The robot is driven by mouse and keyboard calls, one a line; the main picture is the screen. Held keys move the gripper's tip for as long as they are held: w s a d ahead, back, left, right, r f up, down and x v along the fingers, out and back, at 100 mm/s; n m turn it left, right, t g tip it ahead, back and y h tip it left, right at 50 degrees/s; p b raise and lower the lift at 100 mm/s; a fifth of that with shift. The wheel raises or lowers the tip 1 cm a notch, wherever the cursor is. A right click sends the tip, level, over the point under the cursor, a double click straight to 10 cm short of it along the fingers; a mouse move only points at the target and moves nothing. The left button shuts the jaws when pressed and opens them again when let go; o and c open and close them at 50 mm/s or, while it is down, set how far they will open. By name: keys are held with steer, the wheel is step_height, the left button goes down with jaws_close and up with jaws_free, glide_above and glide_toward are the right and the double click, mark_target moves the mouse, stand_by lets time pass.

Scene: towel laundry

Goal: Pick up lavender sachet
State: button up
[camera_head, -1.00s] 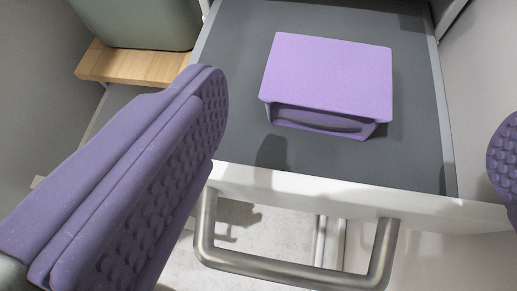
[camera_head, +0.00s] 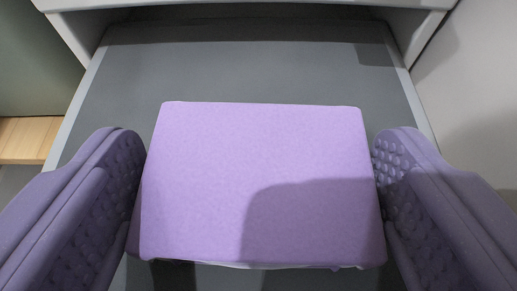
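The lavender sachet (camera_head: 255,175) is a flat-topped, light purple block lying in an open drawer with a grey floor (camera_head: 245,60). My gripper (camera_head: 258,165) has its two purple padded fingers on either side of the sachet, one at its left and one at its right. The fingers are wide apart. Their tips are close to the sachet's side edges; I cannot tell whether either touches. A shadow falls across the sachet's lower right top face. Its underside is hidden.
The drawer has thin pale side walls (camera_head: 410,95), and the cabinet front (camera_head: 240,4) overhangs its far end. A wooden board (camera_head: 22,140) and a grey-green object (camera_head: 35,70) are at the left. A pale wall (camera_head: 475,90) stands at the right.

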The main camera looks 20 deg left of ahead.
mark_target(253, 239)
steer(key=c, duration=0.5)
steer(key=shift+r, duration=0.15)
steer(key=shift+r+p, duration=0.3)
steer(key=shift+p, duration=0.05)
steer(key=r+p, duration=0.1)
steer(key=r, duration=0.1)
steer(key=r+p, duration=0.1)
steer(key=shift+s+r+p, duration=0.15)
steer(key=shift+s+p, duration=0.15)
steer(key=shift+s+d+r+p, duration=0.1)
steer(key=shift+s+d+p, duration=0.6)
steer(key=shift+s, duration=1.85)
steer(key=shift+s+d+r+p, duration=0.25)
steer(key=shift+s+p, duration=0.7)
steer(key=shift+s, duration=1.55)
steer(key=shift+s+d+p, duration=0.6)
steer(key=shift+s+p, duration=0.25)
steer(key=shift+s, duration=1.7)
